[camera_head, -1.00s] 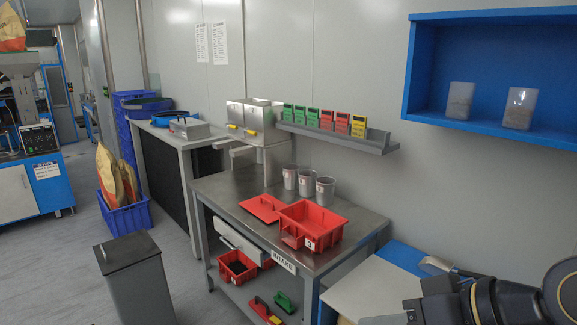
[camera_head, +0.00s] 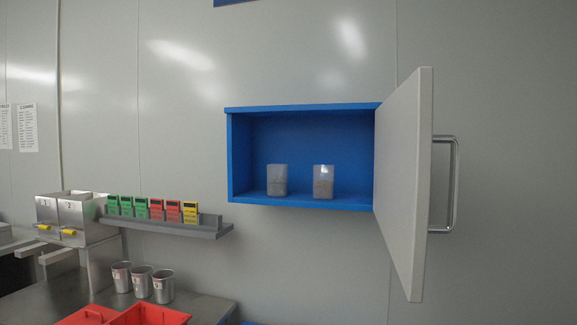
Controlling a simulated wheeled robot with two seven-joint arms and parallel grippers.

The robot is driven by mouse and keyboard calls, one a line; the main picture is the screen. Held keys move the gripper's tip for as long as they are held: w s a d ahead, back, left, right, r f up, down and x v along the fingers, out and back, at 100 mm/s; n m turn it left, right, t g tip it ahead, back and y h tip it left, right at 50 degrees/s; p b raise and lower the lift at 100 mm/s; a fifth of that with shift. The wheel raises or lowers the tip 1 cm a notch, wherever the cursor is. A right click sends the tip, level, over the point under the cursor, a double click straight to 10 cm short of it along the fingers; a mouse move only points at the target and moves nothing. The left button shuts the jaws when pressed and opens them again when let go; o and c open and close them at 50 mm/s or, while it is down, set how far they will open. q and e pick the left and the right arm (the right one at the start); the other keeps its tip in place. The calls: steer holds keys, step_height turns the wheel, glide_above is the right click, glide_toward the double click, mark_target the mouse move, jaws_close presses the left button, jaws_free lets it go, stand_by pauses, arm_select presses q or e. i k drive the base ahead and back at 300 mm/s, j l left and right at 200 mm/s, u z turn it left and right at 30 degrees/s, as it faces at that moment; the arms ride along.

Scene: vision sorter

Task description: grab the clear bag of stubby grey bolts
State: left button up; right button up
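Two clear bags with grey contents stand upright and apart inside an open blue wall cabinet (camera_head: 237,160). The left bag (camera_head: 277,181) and the right bag (camera_head: 323,182) look much alike. The grey contents fill the lower part of each. They are too small to tell which holds stubby bolts. Neither of my grippers is in view.
The cabinet's white door (camera_head: 403,180) with a metal handle (camera_head: 454,185) is swung open at the right. Left and below are a grey shelf (camera_head: 190,230) with coloured cards, metal cups (camera_head: 141,282) and a red bin (camera_head: 150,315) on a metal table (camera_head: 50,300).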

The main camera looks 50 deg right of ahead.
mark_target(276, 174)
steer(key=z, duration=1.7)
